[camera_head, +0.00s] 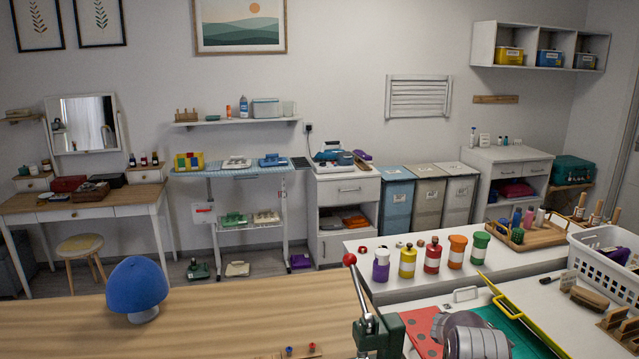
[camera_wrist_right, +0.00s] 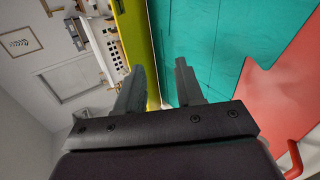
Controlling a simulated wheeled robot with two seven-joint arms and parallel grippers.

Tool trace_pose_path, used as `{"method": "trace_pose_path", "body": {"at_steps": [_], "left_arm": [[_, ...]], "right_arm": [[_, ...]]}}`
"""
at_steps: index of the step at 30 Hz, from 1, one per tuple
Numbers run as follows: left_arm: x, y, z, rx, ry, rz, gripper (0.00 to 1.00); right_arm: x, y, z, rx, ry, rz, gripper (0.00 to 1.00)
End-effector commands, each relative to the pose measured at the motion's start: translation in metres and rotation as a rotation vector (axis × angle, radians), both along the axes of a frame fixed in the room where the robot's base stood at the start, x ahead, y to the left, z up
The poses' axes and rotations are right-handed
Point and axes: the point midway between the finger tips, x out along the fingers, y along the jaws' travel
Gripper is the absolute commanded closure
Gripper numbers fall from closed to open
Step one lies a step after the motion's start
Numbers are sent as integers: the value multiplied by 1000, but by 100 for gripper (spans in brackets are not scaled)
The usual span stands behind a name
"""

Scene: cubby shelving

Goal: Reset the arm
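My right gripper (camera_wrist_right: 158,78) shows in the right wrist view with its two grey fingers apart and nothing between them. A teal mat (camera_wrist_right: 215,30) and a yellow strip (camera_wrist_right: 138,25) lie beyond the fingertips, with a red surface (camera_wrist_right: 285,85) to the right. In the head view a grey rounded part, which looks like my right arm, is at the bottom right over the work table. The right gripper's fingers cannot be made out there. My left arm and left gripper are not in view.
A green press (camera_head: 378,335) with a red-knobbed lever stands left of the grey part. Several paint bottles (camera_head: 432,255) line the white counter behind. A white basket (camera_head: 605,258) and a wooden tray (camera_head: 530,235) are at right. A blue dome (camera_head: 138,284) sits on the wooden table (camera_head: 230,315).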

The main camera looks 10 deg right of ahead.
Motion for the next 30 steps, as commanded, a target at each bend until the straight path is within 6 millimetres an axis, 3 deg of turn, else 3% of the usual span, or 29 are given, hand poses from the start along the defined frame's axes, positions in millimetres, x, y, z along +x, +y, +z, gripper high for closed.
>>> {"method": "trace_pose_path", "body": {"at_steps": [5,7,11,13,17,21,24,27,30], "left_arm": [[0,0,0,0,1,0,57],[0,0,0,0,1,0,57],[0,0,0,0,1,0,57],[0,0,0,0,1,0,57],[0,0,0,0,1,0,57],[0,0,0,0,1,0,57],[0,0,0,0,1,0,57],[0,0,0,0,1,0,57],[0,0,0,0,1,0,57]], "right_arm": [[-21,24,-35,141,54,-8,63],[-33,43,-46,224,74,-15,63],[-58,94,-57,403,95,-30,63],[-73,128,-55,502,95,-37,63],[-107,207,-35,688,69,-56,63],[-172,310,8,884,-2,-93,63],[-223,363,37,968,-62,-111,63],[-254,390,57,1000,-98,-86,63],[-250,399,73,1002,-134,-13,63]]}}
